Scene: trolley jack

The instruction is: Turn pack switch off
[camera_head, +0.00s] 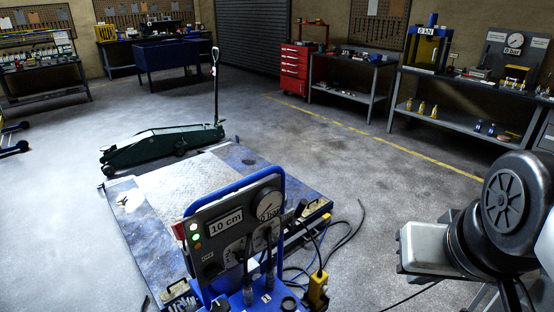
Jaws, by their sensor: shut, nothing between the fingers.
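A grey control panel (228,222) in a blue tubular frame (226,192) stands in the lower middle. A red part (179,231) sits at the panel's left edge. A small dark control (211,269) is at the lower left, its label too small to read. I cannot tell which of these is the pack switch or how it is set. Part of my arm shows at the right, well apart from the panel; my gripper's fingers are not visible.
A blue-edged platform (147,256) lies behind the panel, with a green trolley jack (160,146) beyond it. A yellow box (318,288) and loose cables are right of the panel. Benches (463,91) and a red cabinet (294,70) line the back. Open floor lies between.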

